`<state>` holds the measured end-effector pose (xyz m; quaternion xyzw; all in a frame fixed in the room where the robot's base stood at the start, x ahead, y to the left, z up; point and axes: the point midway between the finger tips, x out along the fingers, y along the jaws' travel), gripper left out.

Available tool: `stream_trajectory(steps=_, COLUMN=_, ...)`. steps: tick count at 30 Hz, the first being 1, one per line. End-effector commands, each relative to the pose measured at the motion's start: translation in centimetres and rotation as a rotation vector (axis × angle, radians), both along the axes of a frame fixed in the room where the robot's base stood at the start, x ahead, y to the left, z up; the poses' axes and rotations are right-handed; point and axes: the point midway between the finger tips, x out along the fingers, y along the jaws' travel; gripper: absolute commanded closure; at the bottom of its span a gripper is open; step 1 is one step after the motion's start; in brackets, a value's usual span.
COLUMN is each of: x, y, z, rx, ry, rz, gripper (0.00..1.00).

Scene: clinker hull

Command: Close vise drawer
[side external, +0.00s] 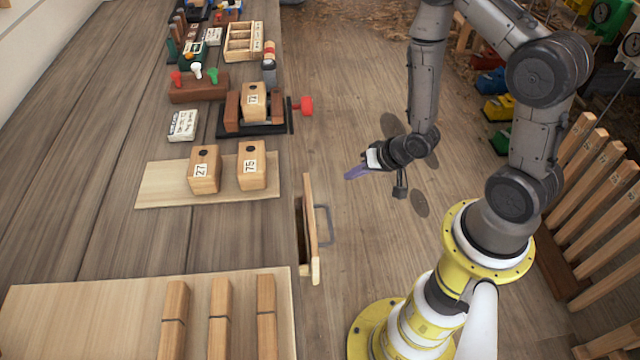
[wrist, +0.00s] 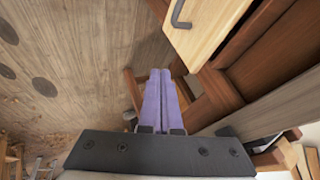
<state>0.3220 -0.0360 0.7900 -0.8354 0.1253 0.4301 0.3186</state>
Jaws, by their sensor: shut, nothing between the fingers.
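The drawer (side external: 311,225) has a pale wooden front and a grey bar handle (side external: 325,226). It stands out from the bench's right edge in the side view, with a dark gap behind its front. In the wrist view the drawer front (wrist: 208,28) and its dark handle (wrist: 178,14) show at the top, partly cut off. My gripper (side external: 350,175) has purple fingers, shut and empty, to the right of the drawer's far end and apart from it. In the wrist view the fingers (wrist: 161,75) lie together below the drawer front. The vise (side external: 253,105) with a red handle sits farther along the bench.
Two numbered wooden blocks (side external: 205,170) (side external: 251,166) stand on a board near the bench edge. Several wooden bars lie on a nearer board (side external: 80,318). A slatted wooden rack (side external: 600,205) stands at the right. The floor between bench and my base is mostly clear.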

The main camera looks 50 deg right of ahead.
Motion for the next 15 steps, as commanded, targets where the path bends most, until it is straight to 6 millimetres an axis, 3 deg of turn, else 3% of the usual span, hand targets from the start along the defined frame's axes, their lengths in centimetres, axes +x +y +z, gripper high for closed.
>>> stream_trajectory(steps=15, x=4.9, y=0.7, z=-6.8, rx=0.001, ry=0.002, rz=0.001, gripper=1.00)
